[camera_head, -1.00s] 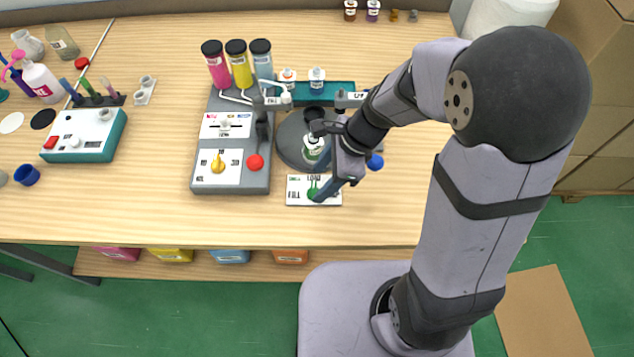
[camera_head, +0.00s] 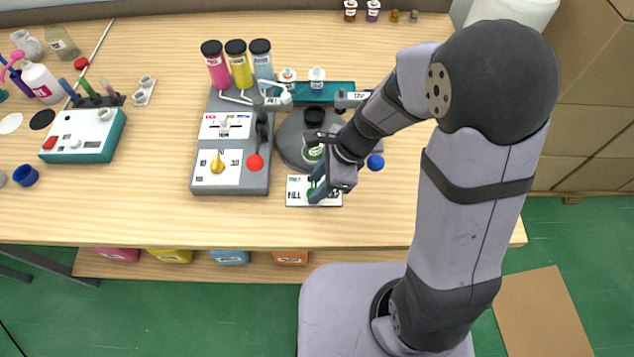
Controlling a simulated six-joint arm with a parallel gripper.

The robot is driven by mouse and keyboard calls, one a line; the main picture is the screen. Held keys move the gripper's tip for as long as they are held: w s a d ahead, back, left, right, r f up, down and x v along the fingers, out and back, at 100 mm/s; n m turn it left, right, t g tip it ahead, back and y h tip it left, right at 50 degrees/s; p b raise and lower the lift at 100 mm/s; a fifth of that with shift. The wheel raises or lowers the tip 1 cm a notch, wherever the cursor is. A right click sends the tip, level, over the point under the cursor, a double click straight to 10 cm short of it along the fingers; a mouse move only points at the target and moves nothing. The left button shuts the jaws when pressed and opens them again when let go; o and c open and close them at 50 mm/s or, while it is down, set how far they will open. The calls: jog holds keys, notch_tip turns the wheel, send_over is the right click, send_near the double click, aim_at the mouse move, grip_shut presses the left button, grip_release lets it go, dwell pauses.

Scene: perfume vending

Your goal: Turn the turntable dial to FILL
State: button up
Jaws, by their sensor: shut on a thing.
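The turntable dial is a small green knob (camera_head: 311,194) on a white label plate (camera_head: 298,200) at the bench's front edge side, in front of the grey turntable (camera_head: 290,140). My gripper (camera_head: 315,195) is low over the plate and shut on the dial. The gripper hides much of the knob and part of the plate's lettering, so I cannot read where the dial points. A bottle with a green-marked label (camera_head: 313,155) stands on the turntable behind my gripper.
A blue ball-like knob (camera_head: 375,162) lies right of my gripper. The wooden bench (camera_head: 400,215) is clear at front right.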

jog(key=shift+n, duration=0.4)
jog(key=n+g+p, duration=0.1)
jog(key=n+p, duration=0.1)
jog(key=n, duration=0.1)
jog(key=shift+w+r+n+g, duration=0.1)
jog(key=shift+w+n+g, duration=0.05)
jog(key=shift+n+g, duration=0.2)
jog(key=n+p, duration=0.1)
jog(key=n, duration=0.1)
jog(key=n+g+h+p, duration=0.1)
jog(key=n, duration=0.1)
jog(key=shift+w+a+n+g, duration=0.1)
jog(key=shift+a+n+g, duration=0.05)
jog(key=shift+n+g, duration=0.1)
jog(key=n+p, duration=0.1)
jog(key=n, duration=0.1)
jog(key=n+g+h+p, duration=0.1)
jog(key=n, duration=0.1)
jog(key=shift+w+a+n+h, duration=0.1)
jog(key=shift+a+n+h, duration=0.05)
jog(key=shift+n+h, duration=0.15)
jog(key=shift+a+n+h+p, duration=0.15)
jog(key=shift+n+h, duration=0.3)
jog(key=shift+n, duration=0.65)
jog(key=shift+n+h+p, duration=0.15)
jog(key=shift+n+h, duration=0.3)
jog(key=shift+n, duration=0.65)
jog(key=o, duration=1.1)
jog(key=shift+c, duration=0.2)
